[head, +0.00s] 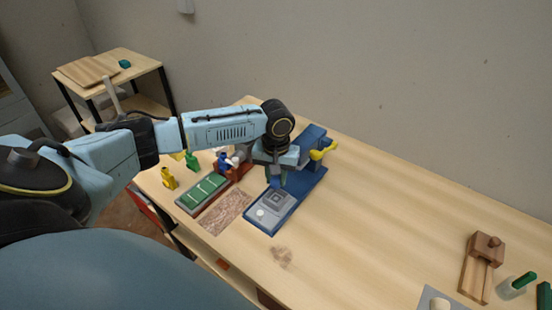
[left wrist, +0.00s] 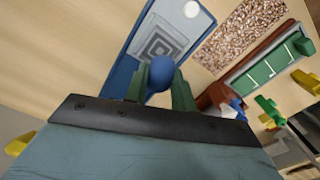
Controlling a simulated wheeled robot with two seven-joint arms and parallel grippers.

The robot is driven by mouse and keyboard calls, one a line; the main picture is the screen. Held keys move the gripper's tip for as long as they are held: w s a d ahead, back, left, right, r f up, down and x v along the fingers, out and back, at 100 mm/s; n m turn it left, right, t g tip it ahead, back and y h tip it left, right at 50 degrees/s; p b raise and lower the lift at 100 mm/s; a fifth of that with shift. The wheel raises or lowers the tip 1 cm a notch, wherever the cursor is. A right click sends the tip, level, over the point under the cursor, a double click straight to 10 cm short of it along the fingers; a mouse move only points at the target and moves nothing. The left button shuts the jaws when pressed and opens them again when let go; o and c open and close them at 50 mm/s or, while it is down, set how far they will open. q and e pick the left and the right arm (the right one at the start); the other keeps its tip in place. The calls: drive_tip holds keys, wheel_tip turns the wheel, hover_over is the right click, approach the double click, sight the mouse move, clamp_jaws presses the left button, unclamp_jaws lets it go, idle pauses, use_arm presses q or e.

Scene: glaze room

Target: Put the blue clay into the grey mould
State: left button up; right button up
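The blue clay (left wrist: 161,72) is a round lump between the green fingers of my left gripper (left wrist: 161,88) in the left wrist view. The fingers touch it on both sides. In the head view my left gripper (head: 276,182) points down over the blue press (head: 291,212), with a bit of blue between its fingertips. The grey mould (head: 273,202), marked with nested squares, sits on the press's front part. It also shows in the left wrist view (left wrist: 158,42), just beyond the clay. The clay looks above the mould; the exact gap is unclear. My right gripper is not in view.
A yellow handle (head: 322,150) sticks out from the press. A green tray (head: 201,192), a speckled mat (head: 225,212) and small coloured figures (head: 169,178) lie left of it. A wooden block tool (head: 483,262) stands far right. The middle right of the table is clear.

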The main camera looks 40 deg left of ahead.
use_arm(q)
drive_tip(key=shift+f+b, duration=0.35)
drive_tip(key=shift+f, duration=1.55)
drive_tip(key=shift+r, duration=0.1)
drive_tip(key=shift+p, duration=0.65)
idle(0.5)
drive_tip(key=shift+p, duration=0.55)
drive_tip(key=shift+o, duration=0.3)
drive_tip(key=o, duration=0.5)
drive_tip(key=shift+o, duration=0.5)
